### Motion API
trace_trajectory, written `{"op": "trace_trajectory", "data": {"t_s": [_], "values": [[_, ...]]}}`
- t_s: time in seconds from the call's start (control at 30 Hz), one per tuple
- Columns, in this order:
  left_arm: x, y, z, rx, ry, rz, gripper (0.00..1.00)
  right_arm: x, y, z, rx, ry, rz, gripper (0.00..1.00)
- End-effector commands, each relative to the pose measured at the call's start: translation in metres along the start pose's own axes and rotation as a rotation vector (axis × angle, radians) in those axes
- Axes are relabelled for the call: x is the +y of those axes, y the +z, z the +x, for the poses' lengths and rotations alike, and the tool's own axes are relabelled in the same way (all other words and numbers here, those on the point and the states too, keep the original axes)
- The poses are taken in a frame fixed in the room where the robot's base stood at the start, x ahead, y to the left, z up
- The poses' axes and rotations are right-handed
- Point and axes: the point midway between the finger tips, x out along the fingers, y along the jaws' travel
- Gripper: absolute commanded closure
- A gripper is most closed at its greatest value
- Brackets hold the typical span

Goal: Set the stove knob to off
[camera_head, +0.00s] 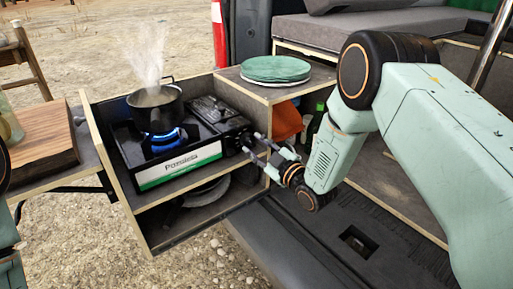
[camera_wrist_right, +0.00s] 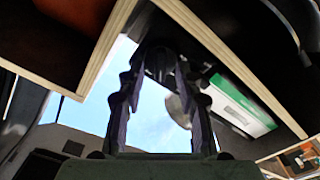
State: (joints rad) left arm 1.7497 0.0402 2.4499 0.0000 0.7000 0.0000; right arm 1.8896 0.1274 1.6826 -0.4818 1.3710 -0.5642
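The camping stove (camera_head: 180,160) sits on the upper shelf of a pulled-out wooden unit, with a blue flame (camera_head: 165,140) burning under a steaming pot (camera_head: 155,107). My right gripper (camera_head: 253,143) is at the stove's right front end, where the knob would be. Its two fingers are apart, and they hide the knob's setting. In the right wrist view, the fingers (camera_wrist_right: 160,72) stand either side of a dark part, probably the knob; contact is unclear. The stove's green-and-white front (camera_wrist_right: 240,104) shows beyond the right finger. My left gripper is out of view.
Green plates (camera_head: 275,69) lie on the unit's top behind the gripper. An orange item (camera_head: 287,120) is in the compartment beside it. The unit's wooden side edges (camera_head: 112,175) frame the stove. A side table with a wooden block (camera_head: 42,138) stands at left.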

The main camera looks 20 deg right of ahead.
Motion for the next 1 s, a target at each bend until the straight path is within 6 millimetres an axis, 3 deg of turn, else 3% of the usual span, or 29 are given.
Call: {"op": "trace_trajectory", "data": {"t_s": [0.3, 0.7, 1.0], "values": [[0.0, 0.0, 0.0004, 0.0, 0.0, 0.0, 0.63, 0.0011, 0.0006, 0.0041, 0.0, 0.0, 0.001, 0.65], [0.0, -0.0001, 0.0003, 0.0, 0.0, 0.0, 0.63, 0.0011, 0.0006, 0.0039, 0.0, 0.0, 0.0, 0.99], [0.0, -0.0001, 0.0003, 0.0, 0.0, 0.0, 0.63, 0.0011, 0.0005, 0.004, 0.0, 0.0, 0.0, 1.0]]}}
